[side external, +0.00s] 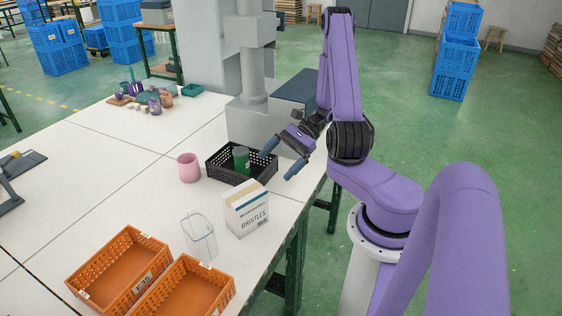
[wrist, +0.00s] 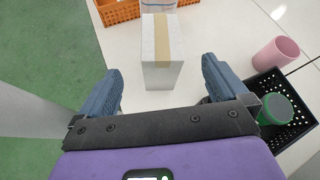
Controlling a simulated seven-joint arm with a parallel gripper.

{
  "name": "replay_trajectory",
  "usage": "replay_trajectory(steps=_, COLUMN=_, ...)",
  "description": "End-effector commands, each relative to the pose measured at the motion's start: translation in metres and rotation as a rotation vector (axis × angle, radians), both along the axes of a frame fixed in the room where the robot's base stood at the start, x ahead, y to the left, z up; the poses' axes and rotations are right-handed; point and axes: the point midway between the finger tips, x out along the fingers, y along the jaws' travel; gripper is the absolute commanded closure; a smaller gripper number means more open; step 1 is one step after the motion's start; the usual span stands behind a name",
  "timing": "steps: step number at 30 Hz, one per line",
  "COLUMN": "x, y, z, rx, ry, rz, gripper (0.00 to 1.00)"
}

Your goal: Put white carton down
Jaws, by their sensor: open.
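The white carton (side external: 246,209), with "BRISTLES" printed on its side, stands upright on the white table near its edge. In the wrist view the carton (wrist: 162,62) stands ahead of the fingers, with a tan strip along its top. My gripper (side external: 282,159) is open and empty, above and behind the carton in the side view, near the black crate. In the wrist view my gripper (wrist: 160,92) has its blue fingers spread wide, with the carton beyond them and apart from them.
A black crate (side external: 217,169) holds a green object (side external: 241,158). A pink cup (side external: 188,168) stands beside it. A clear container (side external: 199,237) and two orange baskets (side external: 152,246) sit in front. The left table surface is mostly clear. A grey column (side external: 250,60) rises behind.

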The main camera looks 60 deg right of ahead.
Motion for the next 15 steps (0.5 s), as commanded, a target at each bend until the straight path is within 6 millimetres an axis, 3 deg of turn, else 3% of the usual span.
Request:
replay_trajectory(steps=5, x=0.001, y=0.009, z=0.007, rx=-0.031, ry=-0.005, rz=0.099, gripper=0.00)
replay_trajectory(steps=15, x=-0.005, y=0.067, z=0.032, rx=-0.205, ry=-0.064, rz=0.631, gripper=0.00)
